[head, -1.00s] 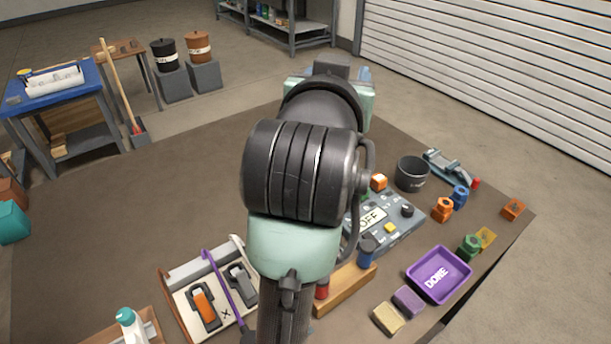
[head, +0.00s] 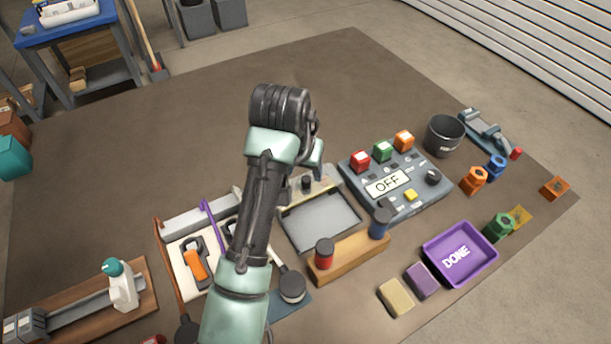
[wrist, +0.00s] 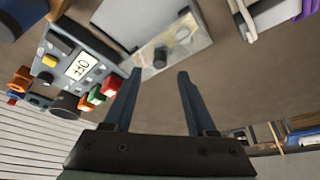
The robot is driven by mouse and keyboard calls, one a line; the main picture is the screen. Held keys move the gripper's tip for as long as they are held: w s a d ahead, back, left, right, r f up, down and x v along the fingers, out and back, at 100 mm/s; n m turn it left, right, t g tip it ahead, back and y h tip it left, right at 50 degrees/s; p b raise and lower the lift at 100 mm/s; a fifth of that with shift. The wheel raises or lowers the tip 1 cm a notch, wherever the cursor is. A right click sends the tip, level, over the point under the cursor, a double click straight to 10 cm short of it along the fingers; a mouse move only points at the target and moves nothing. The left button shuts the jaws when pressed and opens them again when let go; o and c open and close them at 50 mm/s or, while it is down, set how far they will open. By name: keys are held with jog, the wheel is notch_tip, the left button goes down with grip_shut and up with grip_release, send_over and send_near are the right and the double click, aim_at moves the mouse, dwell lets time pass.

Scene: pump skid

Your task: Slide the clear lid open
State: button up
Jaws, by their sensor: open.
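The clear lid (head: 320,185) shows as a pale see-through panel with a dark knob (head: 306,184), at the far end of a shallow box with a grey floor (head: 322,220). My forearm partly covers the left side of this area in the head view. In the wrist view the lid (wrist: 195,42) and its knob (wrist: 160,57) lie just beyond my fingertips. My gripper (wrist: 159,74) is open and empty, its two fingers apart and pointing towards the knob. I see no contact; the exact gap is unclear. The fingers are hidden in the head view.
A panel reading OFF (head: 388,184) with coloured buttons stands right of the box. A wooden block (head: 350,256) with red and blue knobs is in front. A purple DONE tray (head: 461,254) is at the right. Tools lie in a tray (head: 183,262) to the left. The tabletop behind is clear.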

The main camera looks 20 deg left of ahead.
aim_at(306, 179)
jog(key=x, duration=0.5)
grip_shut()
jog(key=shift+r, duration=0.1)
dwell(1.3)
